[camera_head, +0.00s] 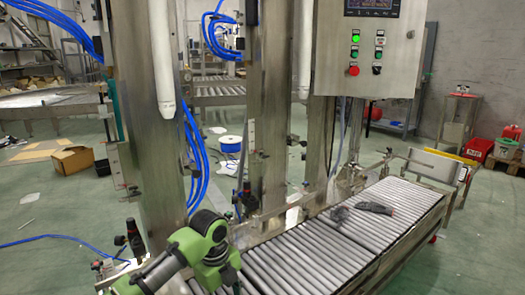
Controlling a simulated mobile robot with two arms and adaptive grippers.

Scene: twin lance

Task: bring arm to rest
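My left arm, green and dark grey, comes in at the bottom left in the head view, bent at a joint in front of the near end of the roller conveyor (305,262). Its links show, but I cannot make out a gripper or fingertips on it; the lower part runs out of the bottom edge. My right arm and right gripper do not show. Two dark items that look like gloves lie on the rollers, one at the left (340,213) and one at the right (376,207).
Steel columns (146,130) with blue hoses stand close behind my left arm. A control box (370,50) hangs above the conveyor. A cardboard box (73,160) and a blue spool (230,144) are on the floor behind. Green floor at the lower right is clear.

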